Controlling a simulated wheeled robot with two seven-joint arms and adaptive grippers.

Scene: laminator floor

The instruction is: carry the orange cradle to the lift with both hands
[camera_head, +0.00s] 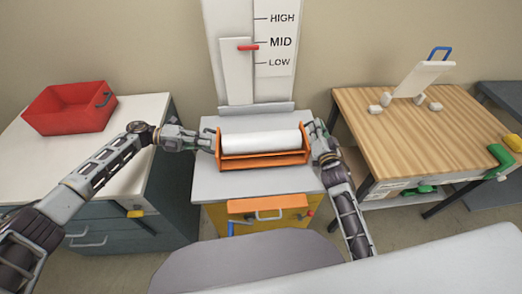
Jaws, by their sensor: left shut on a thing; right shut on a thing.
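The orange cradle (262,161) holds a white roll (262,142) lying lengthwise across it. It is over the grey top of the lift (290,182) in the middle; I cannot tell whether it rests on the top or hangs just above it. My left gripper (211,141) is shut on the cradle's left end. My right gripper (313,147) is shut on its right end. The fingertips are small and partly hidden against the cradle. Behind the lift, a scale board (274,80) reads HIGH, MID and LOW, with a red pointer (248,47) near MID.
A red bin (70,122) sits on the white-topped cabinet (145,112) at left. A wooden table (385,142) at right carries a white stand (424,77) with a blue handle. An orange drawer front (266,205) is below the lift top. A grey rounded surface (240,268) fills the front.

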